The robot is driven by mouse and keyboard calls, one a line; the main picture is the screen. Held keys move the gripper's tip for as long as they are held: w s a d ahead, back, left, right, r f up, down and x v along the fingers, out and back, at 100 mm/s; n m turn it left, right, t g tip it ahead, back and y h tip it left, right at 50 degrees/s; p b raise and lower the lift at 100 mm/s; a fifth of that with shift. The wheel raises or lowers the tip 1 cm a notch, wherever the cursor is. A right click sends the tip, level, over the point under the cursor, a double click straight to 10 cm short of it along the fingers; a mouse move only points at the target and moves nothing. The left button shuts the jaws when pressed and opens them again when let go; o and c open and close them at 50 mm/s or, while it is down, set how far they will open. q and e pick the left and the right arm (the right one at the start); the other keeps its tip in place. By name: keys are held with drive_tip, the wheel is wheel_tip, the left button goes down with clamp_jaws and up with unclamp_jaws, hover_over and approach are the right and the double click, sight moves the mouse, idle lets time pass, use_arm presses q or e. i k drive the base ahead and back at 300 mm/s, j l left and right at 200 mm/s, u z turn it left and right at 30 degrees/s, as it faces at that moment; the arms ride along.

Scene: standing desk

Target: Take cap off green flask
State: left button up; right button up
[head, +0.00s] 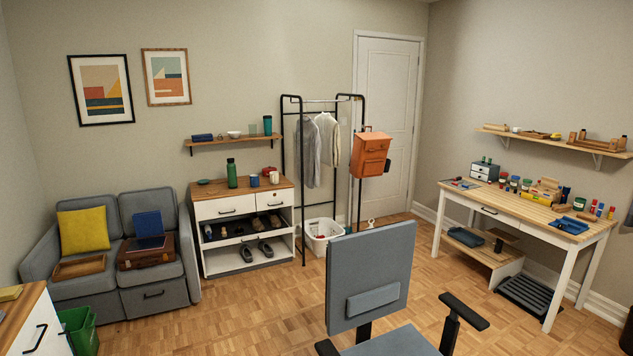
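A green flask (232,175) stands upright on the wooden top of a white cabinet (228,208) against the back wall. Its dark cap (230,161) is on top of it. It is small and far off in the head view. Neither of my grippers shows in this view.
A blue mug (254,181), a white mug (274,177) and a green bowl (203,182) share the cabinet top. A grey office chair (372,275) stands in front of me. A sofa (160,285), clothes rack (304,230) and standing desk (520,208) line the room. Open floor (240,310) lies before the cabinet.

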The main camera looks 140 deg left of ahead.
sight(231, 171)
drive_tip(key=u, duration=4.9)
